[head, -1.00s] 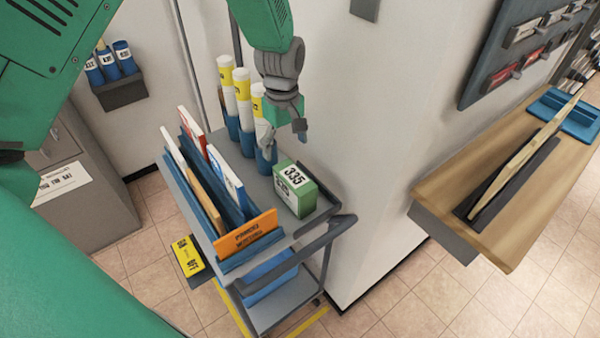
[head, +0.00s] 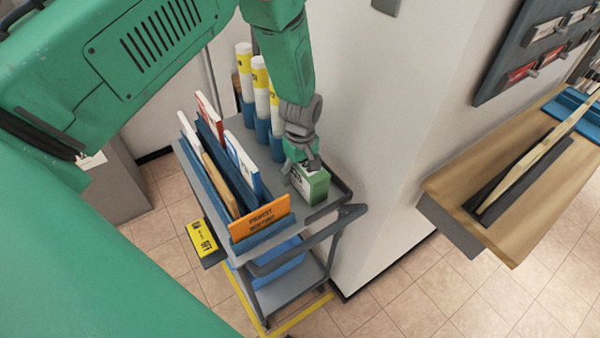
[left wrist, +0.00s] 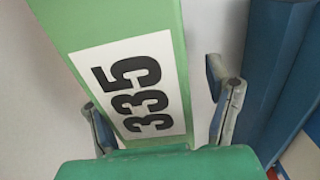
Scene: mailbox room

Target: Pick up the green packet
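The green packet (head: 314,188) stands on the top shelf of the grey cart, near its right front corner. My left gripper (head: 302,170) is over the packet, its fingers reaching down around it and hiding part of its top. In the left wrist view the packet (left wrist: 120,30) fills the middle, with a white label reading 335. There the two fingers (left wrist: 162,118) are spread, one on each side of the packet. A gap shows between the packet and the right-hand finger; contact on the left-hand side cannot be told. My right gripper is not in view.
The cart top (head: 318,212) also holds a blue rack (head: 215,185) of upright envelopes with an orange card (head: 262,222) at its front, and yellow-capped tubes (head: 260,90) behind. The wall stands close to the right. A wooden shelf (head: 450,185) is further right.

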